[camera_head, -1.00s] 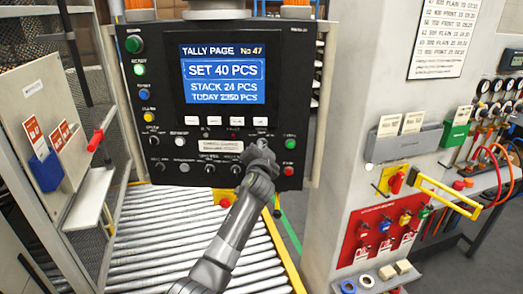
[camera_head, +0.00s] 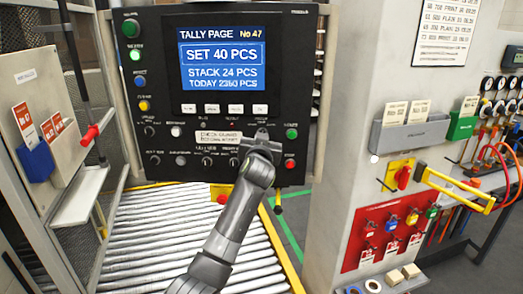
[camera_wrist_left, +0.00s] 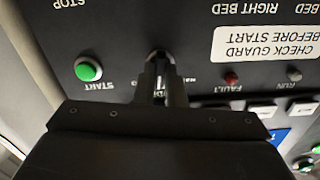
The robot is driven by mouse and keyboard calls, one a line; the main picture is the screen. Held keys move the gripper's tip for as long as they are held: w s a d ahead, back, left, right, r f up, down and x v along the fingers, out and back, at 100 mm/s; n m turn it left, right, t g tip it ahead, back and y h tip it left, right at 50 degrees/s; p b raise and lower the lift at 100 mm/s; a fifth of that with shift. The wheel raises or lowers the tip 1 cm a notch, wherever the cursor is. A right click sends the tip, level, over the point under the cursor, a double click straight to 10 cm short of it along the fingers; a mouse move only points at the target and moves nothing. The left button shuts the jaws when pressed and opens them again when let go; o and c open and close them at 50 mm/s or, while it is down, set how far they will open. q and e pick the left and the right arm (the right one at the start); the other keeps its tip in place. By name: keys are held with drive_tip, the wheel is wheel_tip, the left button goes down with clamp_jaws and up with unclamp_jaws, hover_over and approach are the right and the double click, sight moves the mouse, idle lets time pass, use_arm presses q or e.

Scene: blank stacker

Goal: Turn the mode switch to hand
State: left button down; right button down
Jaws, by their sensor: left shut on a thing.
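The mode switch is a small dark knob (camera_wrist_left: 158,62) on the black control panel (camera_head: 146,178), just left of the green START button as the head view shows it. In the left wrist view the knob sits between my two fingers, and the printing around it is upside down and partly covered. My left gripper (camera_head: 262,135) reaches up from below and is shut on the knob; it also shows in the left wrist view (camera_wrist_left: 160,80). In the head view my gripper hides the knob, so I cannot read its setting. My right gripper is not in view.
The green START button (camera_head: 292,133) and red STOP button (camera_head: 290,163) are close to the right of my gripper. A screen (camera_head: 222,58) sits above, with white buttons under it. Rollers (camera_head: 150,240) run below. A pillar with a yellow lock plate (camera_head: 395,172) stands right.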

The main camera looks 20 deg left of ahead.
use_arm(q)
drive_tip(key=shift+f+n+b, duration=0.1)
drive_tip(key=shift+n+b, duration=3.55)
drive_tip(key=shift+n, duration=1.65)
drive_tip(key=c, duration=1.5)
unclamp_jaws()
drive_tip(key=shift+s, duration=0.1)
